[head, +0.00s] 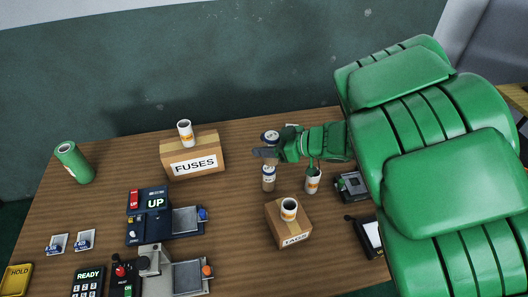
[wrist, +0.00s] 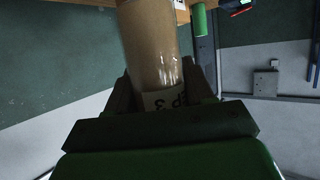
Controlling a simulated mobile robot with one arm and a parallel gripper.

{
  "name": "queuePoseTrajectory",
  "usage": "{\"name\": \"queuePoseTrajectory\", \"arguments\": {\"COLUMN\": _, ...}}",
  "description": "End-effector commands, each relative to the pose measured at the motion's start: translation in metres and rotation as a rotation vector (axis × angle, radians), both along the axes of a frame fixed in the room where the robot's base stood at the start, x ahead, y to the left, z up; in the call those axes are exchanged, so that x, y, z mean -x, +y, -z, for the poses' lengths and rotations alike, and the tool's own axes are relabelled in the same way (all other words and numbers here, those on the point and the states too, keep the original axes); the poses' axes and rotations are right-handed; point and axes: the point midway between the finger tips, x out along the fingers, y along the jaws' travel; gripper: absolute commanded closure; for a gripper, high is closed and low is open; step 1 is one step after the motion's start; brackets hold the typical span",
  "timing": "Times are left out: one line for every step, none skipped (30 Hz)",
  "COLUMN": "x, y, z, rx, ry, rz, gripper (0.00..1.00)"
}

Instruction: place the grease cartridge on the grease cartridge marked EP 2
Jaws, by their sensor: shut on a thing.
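My gripper (head: 264,153) is shut on a grease cartridge with a beige body (wrist: 150,45) and a white label reading EP 3, between the fingers in the wrist view. In the head view a pale cartridge with a dark ring (head: 270,137) shows just behind the fingers and seems to be the held one. Directly below the fingers is a beige cartridge body with a label (head: 268,180); I cannot tell whether the two touch. No mark EP 2 is readable. A white and orange cartridge (head: 313,181) stands to the right, partly behind my arm.
Similar cartridges stand on the FUSES box (head: 185,133) and the TAGS box (head: 289,209). A green cylinder (head: 74,163) stands at the far left. Control devices (head: 155,215) fill the front left. Bare wooden table (head: 235,205) lies between the boxes.

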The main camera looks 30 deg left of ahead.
Motion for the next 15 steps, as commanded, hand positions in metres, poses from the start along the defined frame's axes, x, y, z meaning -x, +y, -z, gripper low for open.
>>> {"name": "queuePoseTrajectory", "arguments": {"x": -0.002, "y": 0.003, "z": 0.006, "rx": 0.0, "ry": 0.002, "rz": 0.0, "gripper": 0.82}}
{"name": "queuePoseTrajectory", "arguments": {"x": -0.004, "y": 0.005, "z": 0.008, "rx": 0.0, "ry": 0.002, "rz": 0.0, "gripper": 0.82}}
{"name": "queuePoseTrajectory", "arguments": {"x": -0.006, "y": 0.006, "z": 0.011, "rx": 0.0, "ry": 0.001, "rz": -0.001, "gripper": 0.82}}
{"name": "queuePoseTrajectory", "arguments": {"x": -0.007, "y": 0.008, "z": 0.013, "rx": -0.001, "ry": 0.001, "rz": -0.001, "gripper": 0.82}}
{"name": "queuePoseTrajectory", "arguments": {"x": -0.008, "y": 0.009, "z": 0.014, "rx": -0.001, "ry": 0.001, "rz": -0.001, "gripper": 0.82}}
{"name": "queuePoseTrajectory", "arguments": {"x": -0.01, "y": 0.011, "z": 0.017, "rx": -0.002, "ry": 0.0, "rz": -0.001, "gripper": 0.82}}
{"name": "queuePoseTrajectory", "arguments": {"x": -0.011, "y": 0.012, "z": 0.018, "rx": -0.002, "ry": 0.0, "rz": -0.001, "gripper": 0.82}}
{"name": "queuePoseTrajectory", "arguments": {"x": -0.012, "y": 0.013, "z": 0.019, "rx": -0.003, "ry": -0.001, "rz": -0.002, "gripper": 0.82}}
{"name": "queuePoseTrajectory", "arguments": {"x": -0.013, "y": 0.014, "z": 0.02, "rx": -0.003, "ry": -0.001, "rz": -0.002, "gripper": 0.82}}
{"name": "queuePoseTrajectory", "arguments": {"x": -0.013, "y": 0.014, "z": 0.021, "rx": -0.003, "ry": -0.001, "rz": -0.002, "gripper": 0.82}}
{"name": "queuePoseTrajectory", "arguments": {"x": -0.014, "y": 0.015, "z": 0.022, "rx": -0.003, "ry": -0.001, "rz": -0.001, "gripper": 0.82}}
{"name": "queuePoseTrajectory", "arguments": {"x": -0.014, "y": 0.015, "z": 0.023, "rx": -0.003, "ry": -0.001, "rz": -0.002, "gripper": 0.82}}
{"name": "queuePoseTrajectory", "arguments": {"x": -0.014, "y": 0.015, "z": 0.023, "rx": -0.003, "ry": 0.0, "rz": -0.001, "gripper": 0.82}}
{"name": "queuePoseTrajectory", "arguments": {"x": -0.014, "y": 0.016, "z": 0.024, "rx": -0.003, "ry": 0.0, "rz": 0.0, "gripper": 0.82}}
{"name": "queuePoseTrajectory", "arguments": {"x": -0.015, "y": 0.016, "z": 0.025, "rx": -0.003, "ry": 0.0, "rz": -0.001, "gripper": 0.82}}
